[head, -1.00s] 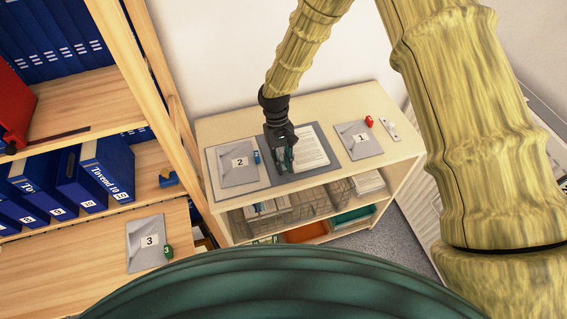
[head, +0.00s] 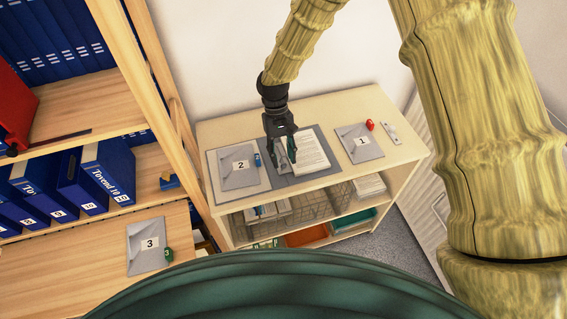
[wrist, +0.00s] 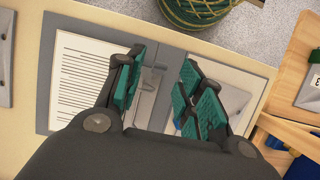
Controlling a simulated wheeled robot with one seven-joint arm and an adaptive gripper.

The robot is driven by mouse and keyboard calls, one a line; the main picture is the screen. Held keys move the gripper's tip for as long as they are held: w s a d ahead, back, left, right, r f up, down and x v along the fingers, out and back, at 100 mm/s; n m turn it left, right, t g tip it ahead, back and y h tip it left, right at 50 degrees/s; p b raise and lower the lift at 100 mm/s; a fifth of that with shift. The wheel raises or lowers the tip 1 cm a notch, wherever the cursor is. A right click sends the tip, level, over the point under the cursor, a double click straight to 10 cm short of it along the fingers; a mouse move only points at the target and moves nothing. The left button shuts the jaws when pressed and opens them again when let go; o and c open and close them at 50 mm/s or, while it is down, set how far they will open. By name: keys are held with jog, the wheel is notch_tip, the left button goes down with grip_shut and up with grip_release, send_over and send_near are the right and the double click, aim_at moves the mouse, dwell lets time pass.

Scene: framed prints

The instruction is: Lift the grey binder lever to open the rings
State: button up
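The open grey binder (head: 318,174) lies on top of the low cabinet, with a stack of printed paper (head: 311,156) on its right half. In the wrist view the binder (wrist: 47,75) shows with the paper (wrist: 80,80) at left. A shiny metal ring mechanism (wrist: 148,88) runs along its middle, with a small lever-like part near its upper end; whether the lever is raised I cannot tell. My gripper (head: 281,155) is above the mechanism. In the wrist view my gripper (wrist: 163,88) is open, its teal-padded fingers on either side of the mechanism, with nothing held between them.
Grey card 2 (head: 240,179) lies left, by a small blue object (head: 257,160). Grey card 1 (head: 360,155) lies right, near a red object (head: 370,125) and a pale strip (head: 390,134). A wooden shelf (head: 165,90) with blue binders stands left.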

jog(key=v, duration=0.7)
jog(key=shift+r, duration=0.35)
jog(key=shift+w+a, duration=0.1)
